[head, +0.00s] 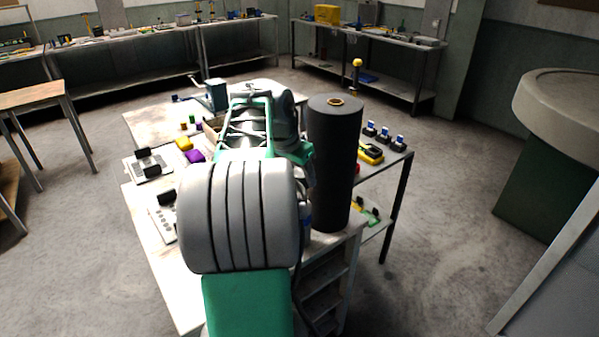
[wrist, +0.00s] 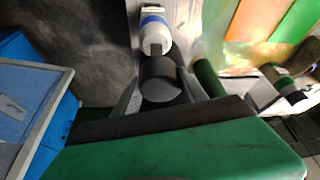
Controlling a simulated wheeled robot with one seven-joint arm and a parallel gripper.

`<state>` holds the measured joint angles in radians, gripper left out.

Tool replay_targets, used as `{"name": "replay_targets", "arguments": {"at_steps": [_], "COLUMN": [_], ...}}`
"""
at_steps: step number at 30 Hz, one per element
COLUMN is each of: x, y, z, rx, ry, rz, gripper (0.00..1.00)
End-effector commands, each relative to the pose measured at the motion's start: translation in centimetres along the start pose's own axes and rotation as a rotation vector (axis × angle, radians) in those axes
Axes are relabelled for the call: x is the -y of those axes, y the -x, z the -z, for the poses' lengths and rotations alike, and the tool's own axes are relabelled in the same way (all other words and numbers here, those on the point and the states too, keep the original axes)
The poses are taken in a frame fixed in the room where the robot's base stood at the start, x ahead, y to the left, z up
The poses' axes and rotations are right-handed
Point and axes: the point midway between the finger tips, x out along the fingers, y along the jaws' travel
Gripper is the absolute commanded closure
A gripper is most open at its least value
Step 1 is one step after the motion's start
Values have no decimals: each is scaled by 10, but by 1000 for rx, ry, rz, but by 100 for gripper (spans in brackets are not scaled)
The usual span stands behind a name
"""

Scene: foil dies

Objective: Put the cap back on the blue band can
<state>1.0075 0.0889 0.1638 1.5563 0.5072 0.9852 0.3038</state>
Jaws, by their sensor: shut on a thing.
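In the wrist view, my gripper (wrist: 160,92) is shut on a dark grey round cap (wrist: 160,76), with a finger on either side of it. A white can with a blue band (wrist: 155,25) shows just beyond the cap, close to it in the picture. The cap covers part of the can's near end, and I cannot tell whether the two touch. In the head view my own arm hides the gripper, the cap and most of the can's surroundings.
A blue tray (wrist: 30,105) lies left in the wrist view. A can with a green band (wrist: 284,82) and a dark green cylinder (wrist: 207,76) are to the right. In the head view a tall black roll (head: 333,170) stands right of my arm.

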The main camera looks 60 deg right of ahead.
Motion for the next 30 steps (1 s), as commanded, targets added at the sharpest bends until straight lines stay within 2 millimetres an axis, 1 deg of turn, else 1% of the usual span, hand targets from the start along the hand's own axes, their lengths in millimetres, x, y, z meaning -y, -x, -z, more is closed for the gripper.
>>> {"name": "replay_targets", "arguments": {"at_steps": [1,9,15,19,30], "x": [0,1,1,1,1], "y": [-6,-34,-52,-55,-55], "z": [-3,-15,-22,-24,-24], "rx": [0,-1,-1,-1,0], "ry": [1,2,3,3,4], "rz": [0,1,1,2,2], "gripper": [87,87,87,87,87]}}
